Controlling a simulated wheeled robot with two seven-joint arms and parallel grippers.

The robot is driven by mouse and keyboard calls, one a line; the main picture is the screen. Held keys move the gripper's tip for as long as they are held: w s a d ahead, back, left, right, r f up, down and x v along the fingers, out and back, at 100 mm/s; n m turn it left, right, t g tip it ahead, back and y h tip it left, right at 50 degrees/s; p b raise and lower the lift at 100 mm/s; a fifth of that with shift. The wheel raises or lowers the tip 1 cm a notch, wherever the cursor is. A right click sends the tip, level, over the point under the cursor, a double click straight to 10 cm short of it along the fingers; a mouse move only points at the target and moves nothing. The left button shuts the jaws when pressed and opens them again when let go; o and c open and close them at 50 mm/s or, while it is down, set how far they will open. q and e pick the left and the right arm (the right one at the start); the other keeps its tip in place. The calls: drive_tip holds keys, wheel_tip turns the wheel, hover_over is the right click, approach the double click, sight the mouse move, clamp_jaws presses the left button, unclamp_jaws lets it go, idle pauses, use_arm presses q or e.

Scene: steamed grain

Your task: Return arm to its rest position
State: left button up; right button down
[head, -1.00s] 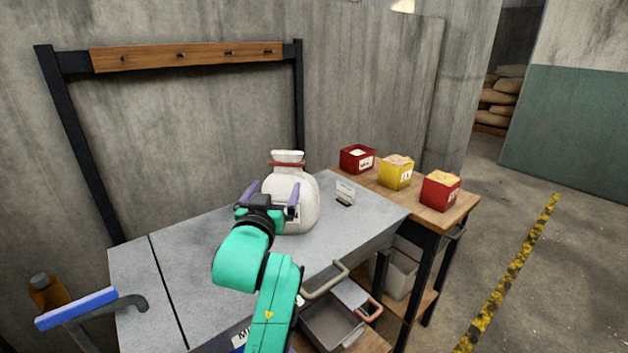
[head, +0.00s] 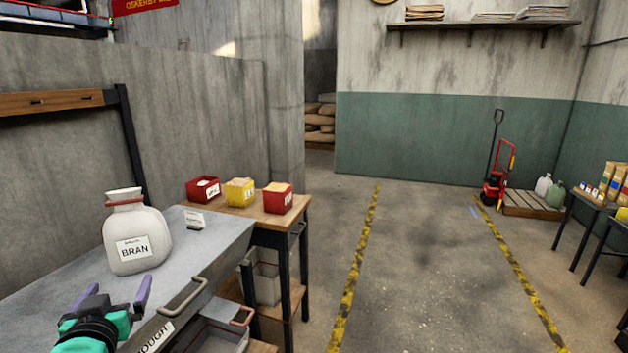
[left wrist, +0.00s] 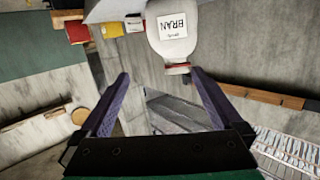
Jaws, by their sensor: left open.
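My left gripper (head: 116,300) is at the lower left of the head view, over the near edge of the grey worktop. Its two purple fingers are apart with nothing between them. The white sack (head: 137,252) labelled BRAN, with a red band at its neck, stands upright on the worktop just beyond the gripper. The left wrist view shows the open fingers (left wrist: 158,104) and the sack (left wrist: 173,50) upside down, past the fingertips. My right gripper is not in view.
The grey worktop (head: 60,280) has drawers with handles along its front. A small sign (head: 195,220) stands on it. A wooden side table (head: 258,212) holds two red boxes (head: 203,190) and a yellow box (head: 240,192). Open floor (head: 420,270) with yellow-black stripes lies to the right.

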use_arm(q)
drive_tip(key=s+d+f+m+g+h, duration=0.2)
drive_tip(key=s+d+f+g, duration=0.25)
drive_tip(key=f, duration=0.45)
drive_tip(key=s+d+f+m+g+h, duration=0.2)
drive_tip(key=s+d+f+g+h, duration=0.15)
drive_tip(key=s+f, duration=0.4)
drive_tip(key=s+d+f+m+g+h, duration=0.1)
drive_tip(key=s+d+f+m+g, duration=0.25)
drive_tip(key=f, duration=0.75)
wheel_tip(320, 180, down, 19)
drive_tip(key=s+d+n, duration=0.1)
drive_tip(key=d, duration=0.1)
drive_tip(key=s+a+f+g, duration=0.2)
drive_tip(key=s+a+f, duration=0.1)
drive_tip(key=s+f, duration=1.5)
drive_tip(key=shift+s+a+f, duration=0.2)
drive_tip(key=shift+s, duration=0.15)
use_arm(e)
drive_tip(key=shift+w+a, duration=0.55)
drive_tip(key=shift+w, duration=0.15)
